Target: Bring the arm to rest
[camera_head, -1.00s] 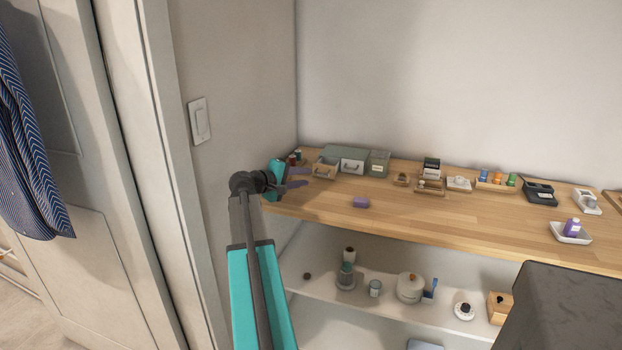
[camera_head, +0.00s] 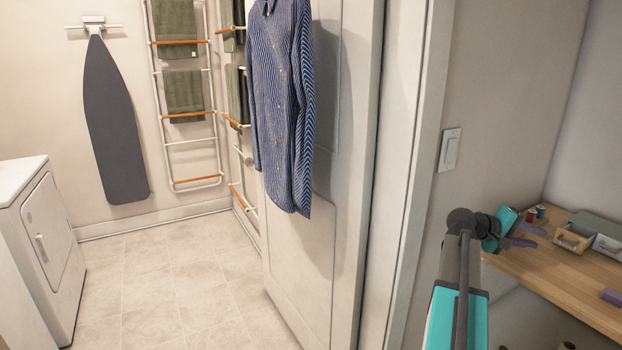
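My gripper (camera_head: 527,236) is at the right of the head view, at the end of my teal and grey arm. Its two purple fingers point right, over the left end of the wooden counter (camera_head: 575,284). The fingers are spread apart with a gap between them, and nothing shows in the gap. The arm rises from the bottom edge of the picture, close to the wall end with the light switch (camera_head: 449,149). I cannot tell whether the fingers touch the counter.
A box with drawers (camera_head: 572,240) and a purple block (camera_head: 611,297) lie on the counter. A striped shirt (camera_head: 284,105) hangs on the door (camera_head: 330,200). Free tiled floor (camera_head: 180,290) lies at left, beside a white dryer (camera_head: 50,240). An ironing board (camera_head: 115,120) and towel racks (camera_head: 190,142) are on the far wall.

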